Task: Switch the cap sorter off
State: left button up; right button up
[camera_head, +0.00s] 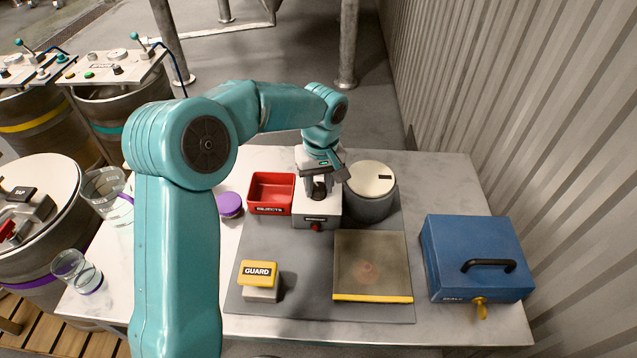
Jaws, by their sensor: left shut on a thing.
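The cap sorter seems to be the grey box (327,216) with a small dark label and a red button on its front, beside a grey round drum (371,205) with a pale lid; the label is too small to read. My left gripper (319,193) reaches down over the top of the grey box. It is shut on a dark knob there, mostly hidden by the fingers. Which way the knob points cannot be seen. My right gripper is not in view.
A red rejects tray (270,210) and purple caps (230,205) lie left of the box. In front are a yellow guard block (258,273) and a yellow-edged clear panel (372,298). A blue case (477,250) stands right, near the corrugated wall; clear cups (77,270) stand left.

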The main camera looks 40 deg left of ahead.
aim_at(321, 186)
pick_arm(q)
jog(key=o, duration=1.1)
jog(key=shift+c, duration=0.2)
notch_tip(321, 186, up, 16)
jog(key=p, duration=0.2)
jog(key=shift+w+d+r+p, duration=0.15)
jog(key=shift+w+r+p, duration=0.1)
jog(key=shift+p, duration=0.1)
jog(key=shift+f, duration=0.1)
